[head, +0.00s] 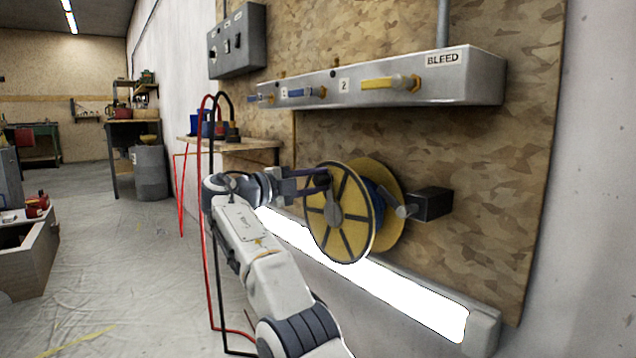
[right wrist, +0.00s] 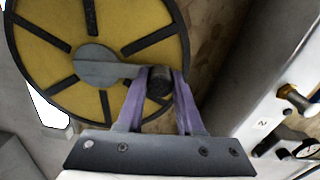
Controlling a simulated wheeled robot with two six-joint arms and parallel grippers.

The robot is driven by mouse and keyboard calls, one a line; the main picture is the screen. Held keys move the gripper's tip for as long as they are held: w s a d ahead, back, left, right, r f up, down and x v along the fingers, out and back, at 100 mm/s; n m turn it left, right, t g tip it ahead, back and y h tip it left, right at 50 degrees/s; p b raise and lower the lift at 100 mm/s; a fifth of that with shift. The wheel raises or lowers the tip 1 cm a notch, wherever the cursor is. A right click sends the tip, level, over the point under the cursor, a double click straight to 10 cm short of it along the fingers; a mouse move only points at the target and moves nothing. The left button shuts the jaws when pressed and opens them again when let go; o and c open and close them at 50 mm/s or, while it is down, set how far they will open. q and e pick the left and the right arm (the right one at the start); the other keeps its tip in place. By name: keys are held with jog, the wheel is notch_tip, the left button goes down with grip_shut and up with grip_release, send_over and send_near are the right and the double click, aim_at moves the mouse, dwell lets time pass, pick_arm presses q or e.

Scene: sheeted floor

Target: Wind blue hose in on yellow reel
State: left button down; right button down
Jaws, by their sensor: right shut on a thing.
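The yellow reel (head: 355,228) is mounted on the wood-panelled wall, with dark spokes on its front disc. Some blue hose (head: 377,198) shows wound between its two discs; most of it is hidden by the front disc. A grey crank arm (right wrist: 108,68) runs from the reel's hub to a dark round handle (right wrist: 159,84). My right gripper (head: 318,180) is at the upper part of the reel's front. In the right wrist view its purple fingers (right wrist: 165,82) are shut around the crank handle, one on each side. My left gripper is not in view.
A grey valve box (head: 440,88) with blue and yellow levers juts out above the reel. A bright light strip (head: 400,305) runs below it. Red and black lines (head: 203,230) hang left of my right arm. A wooden shelf (head: 235,145) is behind.

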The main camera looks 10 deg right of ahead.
jog(key=c, duration=0.5)
grip_release()
jog(key=shift+w, duration=0.1)
jog(key=shift+c, duration=0.2)
jog(key=shift+a, duration=0.1)
jog(key=p+v, duration=0.2)
jog(key=v, duration=0.8)
jog(key=shift+a, duration=0.15)
